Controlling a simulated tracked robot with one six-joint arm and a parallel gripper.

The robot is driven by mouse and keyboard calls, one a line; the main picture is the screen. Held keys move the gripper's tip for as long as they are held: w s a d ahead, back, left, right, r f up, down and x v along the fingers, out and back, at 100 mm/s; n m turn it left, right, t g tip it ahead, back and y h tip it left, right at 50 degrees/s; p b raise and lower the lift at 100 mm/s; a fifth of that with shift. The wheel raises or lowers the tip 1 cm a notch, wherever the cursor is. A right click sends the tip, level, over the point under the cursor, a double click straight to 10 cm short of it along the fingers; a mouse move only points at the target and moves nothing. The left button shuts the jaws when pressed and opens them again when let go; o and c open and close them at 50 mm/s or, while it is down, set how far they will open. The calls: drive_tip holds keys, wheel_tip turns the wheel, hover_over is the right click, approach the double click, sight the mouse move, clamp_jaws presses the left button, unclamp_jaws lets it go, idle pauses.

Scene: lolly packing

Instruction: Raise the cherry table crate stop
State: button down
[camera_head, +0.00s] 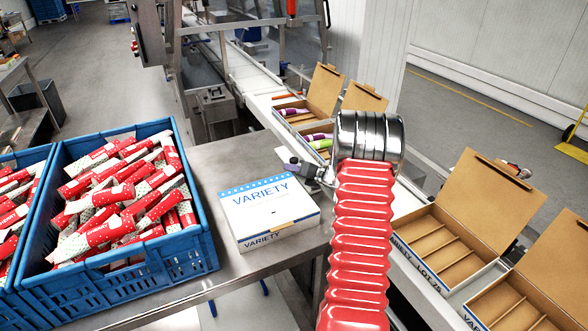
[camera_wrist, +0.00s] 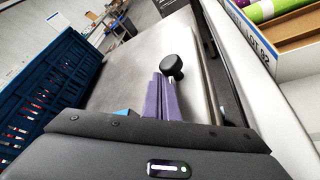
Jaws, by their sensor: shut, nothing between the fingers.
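A black round knob (camera_wrist: 173,66) on a short dark stem stands just past my fingertips in the wrist view, near the steel table's right edge. It looks like the crate stop's handle, but the rest of the stop is hidden. My gripper (camera_wrist: 158,78) is shut and empty, its purple fingers together just left of the knob; I cannot tell whether they touch it. In the head view my gripper (camera_head: 287,158) is over the table's right edge, above and right of the white VARIETY box. The knob is not clear there.
The steel table (camera_head: 220,160) holds the VARIETY box (camera_head: 268,205). A blue crate (camera_head: 150,262) of red-wrapped lollies stands left of it. Open cardboard boxes (camera_head: 462,215) line the conveyor on the right. The table behind the box is clear.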

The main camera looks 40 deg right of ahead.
drive_tip(key=shift+f, duration=0.15)
drive_tip(key=shift+s+d, duration=0.15)
drive_tip(key=shift+s, duration=0.05)
drive_tip(key=shift+d, duration=0.1)
